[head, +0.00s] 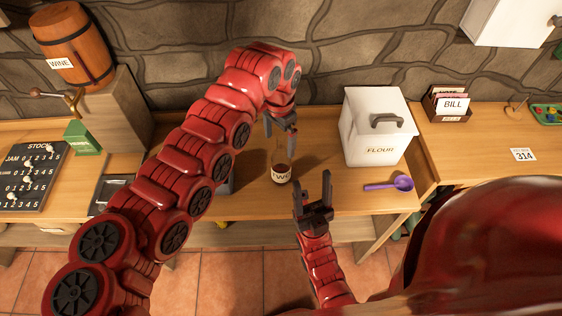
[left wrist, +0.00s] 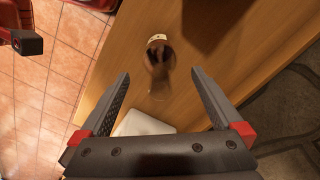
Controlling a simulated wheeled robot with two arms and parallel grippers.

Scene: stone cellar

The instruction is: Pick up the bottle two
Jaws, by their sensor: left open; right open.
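Bottle two (head: 281,165) is a small glass bottle with dark contents and a pale label reading "TWO". It stands upright on the wooden table (head: 340,203) in the head view. It also shows in the left wrist view (left wrist: 157,62), beyond and between the fingers. My left gripper (head: 281,128) hangs just above the bottle, partly hidden by its own wrist; in the left wrist view (left wrist: 159,85) its jaws are open and empty. My right gripper (head: 314,193) is open and empty, low at the front of the table, right of the bottle.
A white flour box (head: 376,133) stands right of the bottle, with a purple scoop (head: 388,184) in front of it. A wine barrel (head: 72,45) sits on a block at the left. A bill box (head: 447,104) stands on the right counter. Table around the bottle is mostly clear.

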